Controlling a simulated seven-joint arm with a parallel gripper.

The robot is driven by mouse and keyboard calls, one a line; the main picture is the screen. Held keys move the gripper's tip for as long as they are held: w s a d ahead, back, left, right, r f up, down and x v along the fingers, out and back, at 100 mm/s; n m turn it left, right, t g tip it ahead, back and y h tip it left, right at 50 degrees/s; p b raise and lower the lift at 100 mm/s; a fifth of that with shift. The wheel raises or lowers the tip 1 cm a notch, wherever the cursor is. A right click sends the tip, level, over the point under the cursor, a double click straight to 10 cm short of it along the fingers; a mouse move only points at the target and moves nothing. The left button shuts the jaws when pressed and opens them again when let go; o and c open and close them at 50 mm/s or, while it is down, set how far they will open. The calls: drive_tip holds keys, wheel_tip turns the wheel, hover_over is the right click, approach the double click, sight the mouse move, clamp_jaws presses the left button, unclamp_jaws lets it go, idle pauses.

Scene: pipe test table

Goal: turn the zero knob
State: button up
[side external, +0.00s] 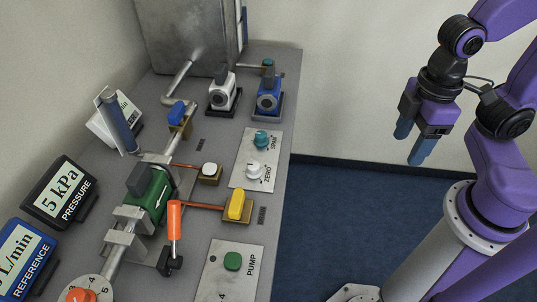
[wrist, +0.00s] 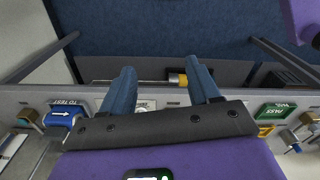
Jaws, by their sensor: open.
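The zero knob (side external: 254,170) is a white knob on a pale plate (side external: 244,184) marked ZERO and SPAN, on the grey table in the side view. A teal span knob (side external: 261,139) sits on the same plate, just behind it. My gripper (side external: 410,147) has blue fingers and hangs over the floor, well to the right of the table and apart from the knob. It is open and empty; its two fingers also show spread in the wrist view (wrist: 160,88). I cannot make out the zero knob in the wrist view.
A yellow-handled valve (side external: 236,205) and a white button (side external: 209,169) are near the plate. A green pump knob (side external: 232,261) is at the front. White (side external: 222,93) and blue (side external: 268,97) devices stand behind. Blue floor (side external: 335,220) lies open between table and arm.

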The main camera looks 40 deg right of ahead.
drive_tip(key=w+a+r+m, duration=0.1)
drive_tip(key=w+a+m, duration=0.9)
drive_tip(key=w, duration=0.4)
drive_tip(key=m, duration=0.8)
approach(254, 165)
drive_tip(key=f, duration=0.8)
drive_tip(key=shift+w+a+f, duration=0.2)
drive_tip(key=shift+f, duration=0.1)
drive_tip(key=shift+c, duration=0.2)
drive_tip(key=c, duration=1)
